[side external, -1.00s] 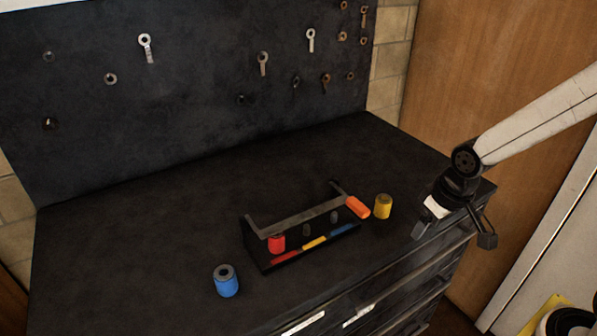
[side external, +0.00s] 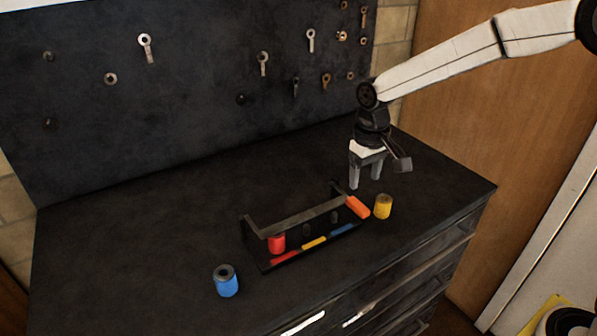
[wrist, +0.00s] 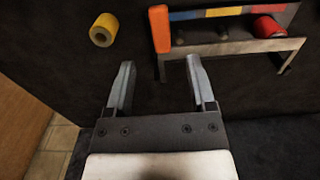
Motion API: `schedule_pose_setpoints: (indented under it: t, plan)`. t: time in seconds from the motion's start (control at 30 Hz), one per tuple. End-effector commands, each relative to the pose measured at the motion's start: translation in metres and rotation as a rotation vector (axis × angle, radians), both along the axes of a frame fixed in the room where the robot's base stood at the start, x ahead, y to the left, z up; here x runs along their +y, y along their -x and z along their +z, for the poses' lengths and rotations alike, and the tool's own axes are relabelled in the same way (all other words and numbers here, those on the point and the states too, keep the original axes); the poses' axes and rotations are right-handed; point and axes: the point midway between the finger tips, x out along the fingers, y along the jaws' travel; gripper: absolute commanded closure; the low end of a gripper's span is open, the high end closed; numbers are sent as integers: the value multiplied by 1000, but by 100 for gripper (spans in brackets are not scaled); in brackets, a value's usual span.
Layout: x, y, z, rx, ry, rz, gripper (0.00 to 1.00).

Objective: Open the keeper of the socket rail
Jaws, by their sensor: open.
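The socket rail (side external: 296,258) is a black base with red, yellow and blue patches, standing on the dark bench top. A grey bar, the keeper (side external: 300,218), runs along it with an orange grip (side external: 357,207) at its right end. The keeper also shows in the wrist view (wrist: 233,47), with the orange grip (wrist: 160,29) at its left end. A red socket (side external: 277,243) sits on the rail at the red patch. My gripper (side external: 366,185) is open and empty, above the bench behind the orange grip. In the wrist view, its fingers (wrist: 158,85) are apart, short of the orange grip.
A yellow socket (side external: 383,207) stands right of the rail, close to the orange grip. A blue socket (side external: 227,281) stands at front left. A black back panel (side external: 190,80) with hanging tools rises behind.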

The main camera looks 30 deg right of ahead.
Motion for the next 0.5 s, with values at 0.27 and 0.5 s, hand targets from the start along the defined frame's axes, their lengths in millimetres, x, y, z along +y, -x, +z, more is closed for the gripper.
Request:
schedule_pose_setpoints:
  t: [0.27,0.5]
  plan:
    - [0,0,-5,2,0,0,29]
    - [0,1,-26,3,0,0,29]
